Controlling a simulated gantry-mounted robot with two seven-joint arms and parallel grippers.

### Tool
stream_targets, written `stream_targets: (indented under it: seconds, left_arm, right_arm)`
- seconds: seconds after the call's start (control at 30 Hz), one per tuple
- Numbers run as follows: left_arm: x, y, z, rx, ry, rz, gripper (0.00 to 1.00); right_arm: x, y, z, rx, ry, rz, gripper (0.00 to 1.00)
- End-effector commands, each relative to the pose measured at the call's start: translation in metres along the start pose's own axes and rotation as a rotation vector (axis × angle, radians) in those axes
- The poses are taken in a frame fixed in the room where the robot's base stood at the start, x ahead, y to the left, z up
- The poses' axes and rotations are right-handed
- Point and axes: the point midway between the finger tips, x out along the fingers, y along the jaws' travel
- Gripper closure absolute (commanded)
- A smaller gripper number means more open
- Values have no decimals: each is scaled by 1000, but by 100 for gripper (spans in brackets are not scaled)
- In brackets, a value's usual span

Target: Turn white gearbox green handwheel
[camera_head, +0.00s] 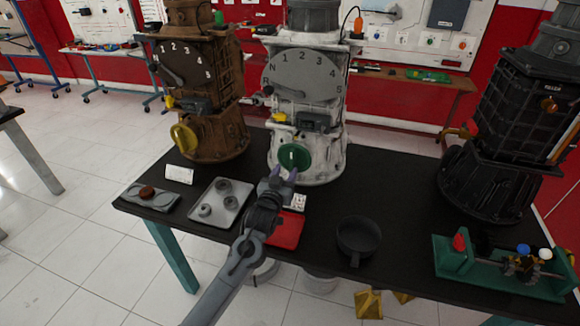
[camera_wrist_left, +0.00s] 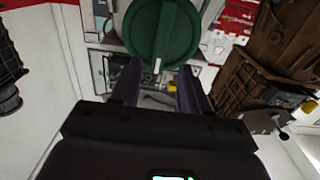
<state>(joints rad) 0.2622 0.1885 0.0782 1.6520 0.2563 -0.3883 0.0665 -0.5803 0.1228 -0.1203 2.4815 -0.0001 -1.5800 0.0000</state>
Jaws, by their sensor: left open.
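The white gearbox (camera_head: 307,75) stands upright on the black table. Its round green handwheel (camera_head: 302,152) is low on the front face, with a white mark on it. My left gripper (camera_head: 284,174) is just in front of and below the handwheel. In the left wrist view, the handwheel (camera_wrist_left: 165,25) lies at the top, beyond the open fingers of my left gripper (camera_wrist_left: 157,68). Nothing is between the fingers, and I cannot tell whether they touch the wheel. My right gripper is out of view.
A brown gearbox (camera_head: 215,75) with a yellow handwheel (camera_head: 184,139) stands to the left. A black gearbox (camera_head: 502,125) stands at the right. A grey tray with parts (camera_head: 237,219), a red tray (camera_head: 286,233) and a black pan (camera_head: 358,238) lie along the front.

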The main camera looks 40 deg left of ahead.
Motion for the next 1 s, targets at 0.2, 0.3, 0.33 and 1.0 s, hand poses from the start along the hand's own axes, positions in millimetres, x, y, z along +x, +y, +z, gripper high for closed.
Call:
stream_targets:
  seconds: [0.2, 0.3, 0.33, 1.0]
  left_arm:
    - [33, 0, 1, 0, 0, -1, 55]
    - [43, 0, 1, 0, 1, 0, 55]
    - [46, 0, 1, 0, 1, 0, 55]
    - [54, 0, 0, 0, 0, 0, 88]
  right_arm:
    - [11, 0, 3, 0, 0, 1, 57]
    - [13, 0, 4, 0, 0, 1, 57]
    - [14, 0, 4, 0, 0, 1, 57]
    - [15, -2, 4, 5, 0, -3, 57]
